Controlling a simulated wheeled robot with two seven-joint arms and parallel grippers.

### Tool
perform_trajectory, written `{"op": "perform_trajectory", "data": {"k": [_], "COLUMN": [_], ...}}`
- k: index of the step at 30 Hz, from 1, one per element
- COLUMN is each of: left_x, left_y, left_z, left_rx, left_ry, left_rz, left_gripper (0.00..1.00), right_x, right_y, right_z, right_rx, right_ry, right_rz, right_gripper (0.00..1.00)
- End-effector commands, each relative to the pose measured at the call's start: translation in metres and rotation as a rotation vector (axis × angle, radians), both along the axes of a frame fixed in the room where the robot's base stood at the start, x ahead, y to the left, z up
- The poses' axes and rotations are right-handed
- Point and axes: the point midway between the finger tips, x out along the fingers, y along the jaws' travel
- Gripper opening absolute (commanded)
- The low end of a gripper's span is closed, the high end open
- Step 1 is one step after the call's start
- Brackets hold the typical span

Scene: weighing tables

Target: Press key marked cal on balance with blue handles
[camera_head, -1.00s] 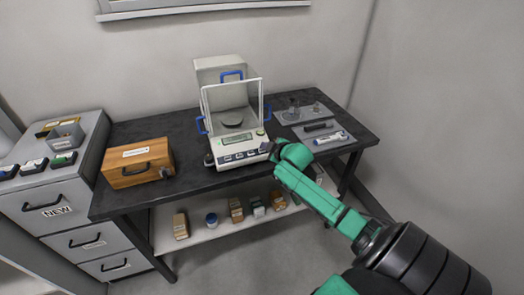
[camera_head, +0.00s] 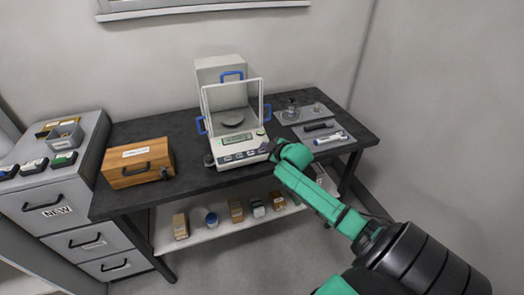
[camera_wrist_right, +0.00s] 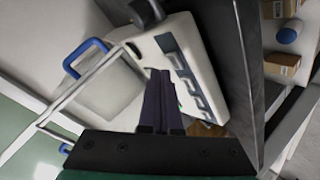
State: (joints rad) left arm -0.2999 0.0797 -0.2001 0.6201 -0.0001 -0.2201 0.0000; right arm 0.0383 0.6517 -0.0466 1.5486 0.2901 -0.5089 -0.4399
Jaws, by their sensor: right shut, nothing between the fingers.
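The balance with blue handles (camera_head: 215,160) stands on the dark table, a pale unit with a clear draft shield and a round pan. Its sloped front has a small display (camera_head: 238,138) and a row of keys (camera_head: 239,156). The key labels are too small to read. My right gripper (camera_head: 267,147) is shut and empty at the right end of this front panel. In the right wrist view, the shut fingers (camera_wrist_right: 161,75) reach over the balance's front (camera_wrist_right: 188,35) beside the dark keys (camera_wrist_right: 190,82). I cannot tell whether they touch it. My left gripper is not in view.
A wooden box (camera_head: 135,172) stands left of the balance. To the right are grey trays (camera_head: 343,143) with small tools and a weight. A drawer cabinet (camera_head: 85,215) stands at the left. A lower shelf (camera_head: 195,228) holds several boxes and a jar.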

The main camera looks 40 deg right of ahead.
Motion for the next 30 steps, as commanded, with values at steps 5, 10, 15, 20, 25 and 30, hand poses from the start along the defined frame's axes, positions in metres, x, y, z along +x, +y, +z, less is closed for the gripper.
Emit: {"op": "perform_trajectory", "data": {"k": [5,10,15,20,25,30], "left_x": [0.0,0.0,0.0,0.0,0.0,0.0], "left_y": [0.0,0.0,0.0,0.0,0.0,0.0], "left_z": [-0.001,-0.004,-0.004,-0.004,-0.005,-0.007], "left_rx": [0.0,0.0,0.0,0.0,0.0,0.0], "left_ry": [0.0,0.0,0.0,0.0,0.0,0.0], "left_rz": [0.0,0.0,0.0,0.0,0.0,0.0], "left_gripper": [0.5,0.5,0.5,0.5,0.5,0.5], "right_x": [0.0,0.002,0.002,0.002,0.003,0.003], "right_y": [0.0,-0.001,-0.001,-0.001,-0.001,-0.001], "right_z": [-0.001,-0.007,-0.008,-0.008,-0.01,-0.012], "right_rx": [0.0,0.0,0.0,0.0,0.0,0.0], "right_ry": [0.0,-0.001,-0.001,0.0,0.0,0.0], "right_rz": [0.0,0.001,-0.001,0.0,0.0,0.0], "right_gripper": [0.0,0.0,0.0,0.0,0.0,0.0]}}
